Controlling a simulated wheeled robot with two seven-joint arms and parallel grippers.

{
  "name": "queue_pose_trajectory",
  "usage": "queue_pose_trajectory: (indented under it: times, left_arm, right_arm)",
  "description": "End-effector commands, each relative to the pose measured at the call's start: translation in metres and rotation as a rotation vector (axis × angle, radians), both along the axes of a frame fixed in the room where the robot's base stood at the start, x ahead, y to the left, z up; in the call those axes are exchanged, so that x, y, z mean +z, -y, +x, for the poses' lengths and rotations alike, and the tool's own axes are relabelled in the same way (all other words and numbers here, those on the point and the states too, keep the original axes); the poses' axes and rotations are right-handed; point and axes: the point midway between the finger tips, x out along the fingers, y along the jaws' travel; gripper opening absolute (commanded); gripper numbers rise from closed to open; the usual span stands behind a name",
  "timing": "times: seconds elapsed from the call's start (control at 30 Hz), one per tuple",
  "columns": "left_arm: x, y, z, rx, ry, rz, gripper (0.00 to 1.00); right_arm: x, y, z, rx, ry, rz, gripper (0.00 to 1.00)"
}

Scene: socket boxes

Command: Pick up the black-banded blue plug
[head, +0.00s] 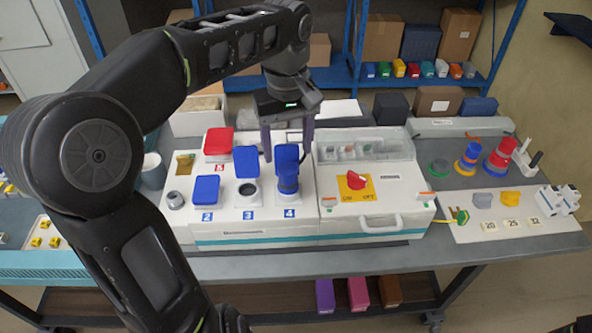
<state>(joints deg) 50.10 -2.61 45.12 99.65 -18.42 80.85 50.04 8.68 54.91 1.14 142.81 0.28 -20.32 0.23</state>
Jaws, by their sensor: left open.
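A blue plug (288,179) stands upright in the socket numbered 4 on the white socket box (215,228). A darker band around it is faint at this size. The raised blue lid (287,153) of that socket is behind the plug. My left gripper (287,158) is open above the plug, with one finger to each side of the lid and the fingertips higher than the plug. Nothing is between the fingers that I can tell is held. My right gripper is not in view.
Socket 3 (248,191) is empty with its lid (246,161) raised; lid 2 (206,189) is closed. A red rotary switch (358,181) sits on the box to the right. More plugs, one blue-topped (472,151) and one red-topped (505,147), stand at the right.

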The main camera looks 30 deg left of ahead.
Motion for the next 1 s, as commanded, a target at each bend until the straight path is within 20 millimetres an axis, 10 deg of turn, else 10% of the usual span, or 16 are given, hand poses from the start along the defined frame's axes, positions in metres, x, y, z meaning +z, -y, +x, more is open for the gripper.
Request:
queue_pose_trajectory:
  times: [1.0]
  left_arm:
    - [-0.051, -0.001, 0.000, 0.001, -0.005, -0.003, 0.62]
  right_arm:
    - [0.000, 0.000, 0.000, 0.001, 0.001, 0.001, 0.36]
